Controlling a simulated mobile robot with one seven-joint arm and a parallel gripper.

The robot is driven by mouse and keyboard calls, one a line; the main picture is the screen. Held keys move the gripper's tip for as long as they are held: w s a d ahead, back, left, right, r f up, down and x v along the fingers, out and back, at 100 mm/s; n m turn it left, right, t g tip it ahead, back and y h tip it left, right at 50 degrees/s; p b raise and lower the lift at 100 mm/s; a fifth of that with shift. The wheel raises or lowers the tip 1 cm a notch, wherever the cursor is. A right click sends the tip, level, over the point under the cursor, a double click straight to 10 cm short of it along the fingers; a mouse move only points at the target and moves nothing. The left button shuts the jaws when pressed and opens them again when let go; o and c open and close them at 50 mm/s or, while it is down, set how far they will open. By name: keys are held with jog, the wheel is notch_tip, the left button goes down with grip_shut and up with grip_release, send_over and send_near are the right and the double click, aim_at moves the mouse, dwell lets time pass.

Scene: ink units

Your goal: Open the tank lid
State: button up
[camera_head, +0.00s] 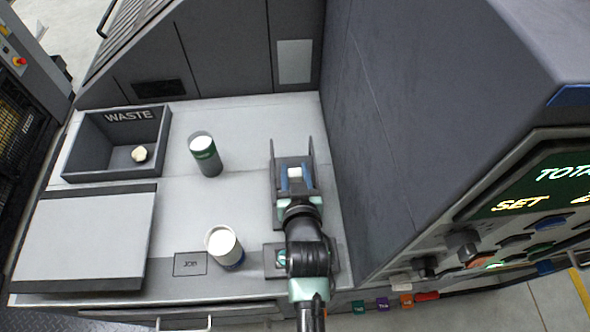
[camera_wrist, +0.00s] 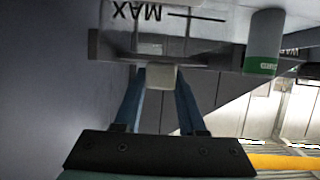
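The tank (camera_head: 276,202) stands against the dark machine wall at the right of the worktop, with thin upright plates at its sides. A small pale block, seemingly the lid's handle (camera_head: 295,172), shows at its top; the lid itself is hard to make out. My gripper (camera_head: 296,180) has its two blue fingers on either side of this block. In the wrist view, the pale handle (camera_wrist: 161,77) sits between the fingertips, in front of the clear tank wall marked MAX (camera_wrist: 200,38). The fingers are very near the handle; whether they press it is unclear.
A green-banded cylinder (camera_head: 206,157) stands left of the tank. A white-topped container (camera_head: 224,247) stands at the front, by the JOB square (camera_head: 190,264). The WASTE bin (camera_head: 90,142) holds a small pale item. A flat pale panel (camera_head: 84,238) lies front left. The control panel (camera_head: 540,215) is at right.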

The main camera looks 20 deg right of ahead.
grip_shut()
dwell(0.9)
